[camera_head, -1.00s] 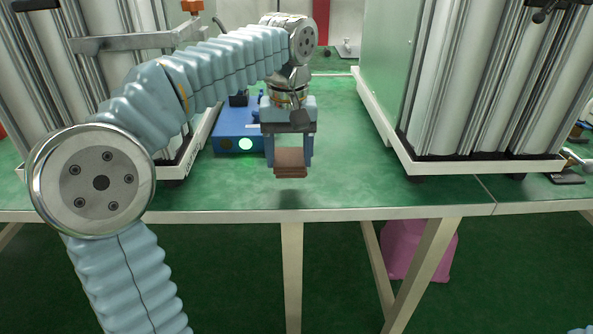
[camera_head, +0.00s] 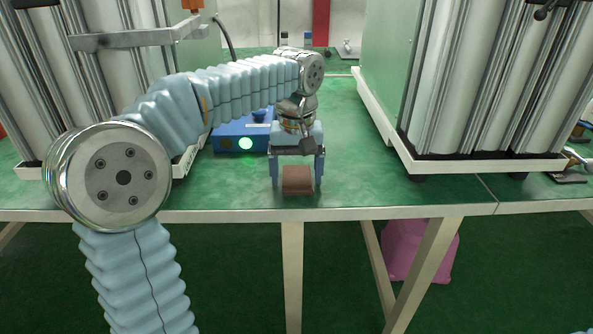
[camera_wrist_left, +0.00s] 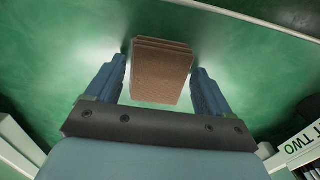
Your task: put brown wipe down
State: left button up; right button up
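The brown wipe (camera_head: 297,181), a small folded stack, lies on the green table near its front edge. It also shows in the left wrist view (camera_wrist_left: 160,78), between the fingertips. My left gripper (camera_head: 297,184) is over the wipe, pointing down, with one blue finger on each side. A gap shows between the wipe and each finger in both views, so the gripper is open around it. My right gripper is not in view.
A blue box (camera_head: 243,137) with a lit green button stands behind the gripper on the table (camera_head: 365,190). Racks of grey columns stand at left and right, the right one on a white base (camera_head: 480,167).

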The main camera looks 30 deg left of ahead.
aim_at(296, 176)
pick_arm(q)
jog(key=shift+o, duration=0.3)
notch_tip(296, 176, up, 12)
jog(key=p, duration=0.2)
jog(key=shift+r+p, duration=0.15)
jog(key=shift+p, duration=0.25)
